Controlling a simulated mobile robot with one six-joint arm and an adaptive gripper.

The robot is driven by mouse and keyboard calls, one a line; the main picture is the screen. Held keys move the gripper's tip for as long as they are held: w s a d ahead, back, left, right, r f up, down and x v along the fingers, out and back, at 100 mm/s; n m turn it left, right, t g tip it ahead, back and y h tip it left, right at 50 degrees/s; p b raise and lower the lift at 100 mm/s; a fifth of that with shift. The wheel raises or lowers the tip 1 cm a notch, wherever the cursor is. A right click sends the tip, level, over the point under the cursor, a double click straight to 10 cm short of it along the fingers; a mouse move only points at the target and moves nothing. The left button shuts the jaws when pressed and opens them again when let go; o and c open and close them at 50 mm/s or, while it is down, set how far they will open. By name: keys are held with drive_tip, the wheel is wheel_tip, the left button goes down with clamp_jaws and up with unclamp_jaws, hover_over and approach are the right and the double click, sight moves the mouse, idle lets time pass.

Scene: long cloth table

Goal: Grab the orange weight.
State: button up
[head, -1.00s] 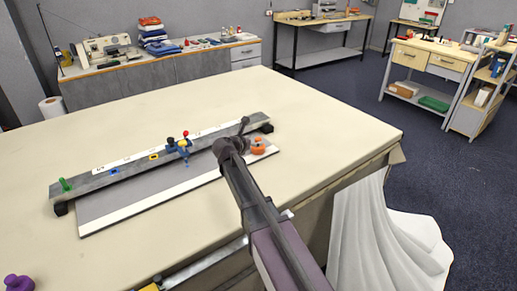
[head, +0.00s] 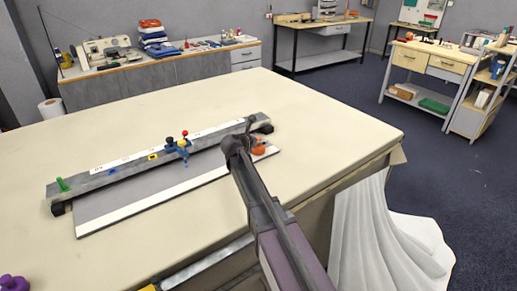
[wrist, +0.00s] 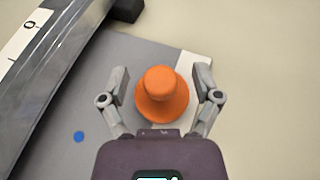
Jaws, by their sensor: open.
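The orange weight (wrist: 161,98) stands upright near the end of the grey board, by its white edge strip. In the wrist view it sits between the two open fingers of my gripper (wrist: 161,86), with a gap on each side. In the head view the weight (head: 259,146) shows just right of my gripper (head: 247,140), which partly covers it. My gripper is empty. How high the fingertips are above the board is hard to tell.
A long grey metal rail (head: 130,160) with small coloured knobs lies behind the grey board (head: 130,195). A purple weight (head: 14,283) is at the front left. The tabletop (head: 310,125) to the right and behind is clear.

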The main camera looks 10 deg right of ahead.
drive_tip(key=shift+c, duration=0.2)
clamp_jaws()
drive_tip(key=shift+r, duration=0.2)
wheel_tip(320, 180, up, 4)
drive_tip(key=p, duration=0.4)
drive_tip(key=shift+f, duration=0.25)
drive_tip(key=s+r+p, duration=0.1)
drive_tip(key=s, duration=1.5)
